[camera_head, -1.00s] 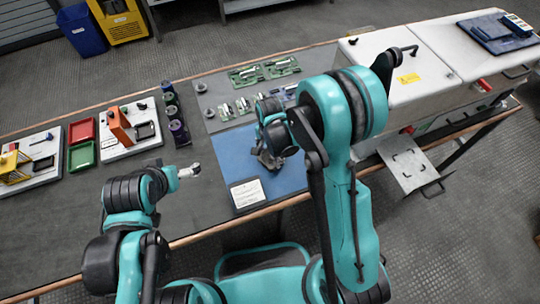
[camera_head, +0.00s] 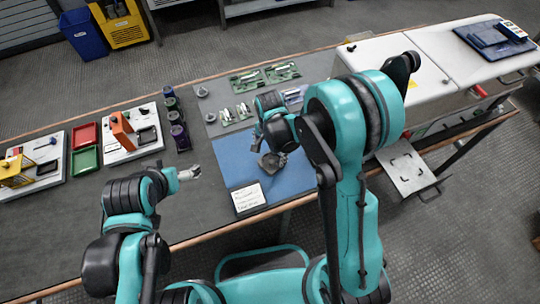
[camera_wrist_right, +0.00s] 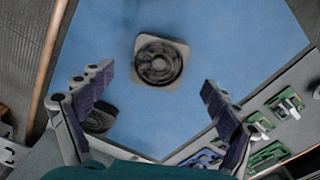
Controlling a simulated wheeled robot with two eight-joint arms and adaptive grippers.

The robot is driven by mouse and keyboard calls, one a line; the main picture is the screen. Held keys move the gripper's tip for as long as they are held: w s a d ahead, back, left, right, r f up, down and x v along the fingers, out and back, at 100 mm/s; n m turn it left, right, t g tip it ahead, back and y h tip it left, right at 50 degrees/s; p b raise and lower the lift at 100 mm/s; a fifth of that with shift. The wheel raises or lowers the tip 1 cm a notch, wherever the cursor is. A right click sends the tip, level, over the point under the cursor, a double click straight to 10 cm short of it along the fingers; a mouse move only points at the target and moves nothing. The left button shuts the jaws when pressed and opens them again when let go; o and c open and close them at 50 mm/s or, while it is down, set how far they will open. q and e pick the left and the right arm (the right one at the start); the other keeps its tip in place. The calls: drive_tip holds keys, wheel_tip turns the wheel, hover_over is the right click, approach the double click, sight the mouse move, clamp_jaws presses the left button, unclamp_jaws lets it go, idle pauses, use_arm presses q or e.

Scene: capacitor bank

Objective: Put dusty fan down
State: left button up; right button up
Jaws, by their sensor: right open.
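A square grey-brown fan with a round hub (camera_wrist_right: 160,63) lies flat on the blue mat (camera_wrist_right: 225,65), apart from my right gripper's fingers. A second, darker fan (camera_wrist_right: 100,119) lies beside the left finger in the right wrist view, partly hidden. In the head view one fan (camera_head: 270,163) shows on the blue mat (camera_head: 232,150); I cannot tell which of the two it is. My right gripper (camera_wrist_right: 157,95) is open and empty above the mat. My left gripper (camera_head: 190,173) hangs over the dark bench, its fingers too small to read.
A white card (camera_head: 248,197) lies at the mat's near edge. Green boards (camera_head: 282,72) with parts lie behind the mat. Dark cylinders (camera_head: 179,136), red (camera_head: 85,135) and green (camera_head: 85,160) trays stand left. A white cabinet (camera_head: 385,70) stands right. The bench's near left is clear.

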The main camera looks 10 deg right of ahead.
wheel_tip(320, 180, up, 7)
drive_tip(key=p, duration=0.2)
wheel_tip(320, 180, up, 10)
drive_tip(key=n+t, duration=0.3)
drive_tip(key=n, duration=0.1)
hover_over(270, 162)
drive_tip(key=s+d, duration=0.4)
drive_tip(key=s, duration=0.1)
drive_tip(key=s+d+r+n+t, duration=0.4)
drive_tip(key=s+r+n, duration=0.1)
drive_tip(key=s, duration=0.3)
drive_tip(key=shift+d+n, duration=0.2)
drive_tip(key=shift+n, duration=0.7)
drive_tip(key=shift+r, duration=0.1)
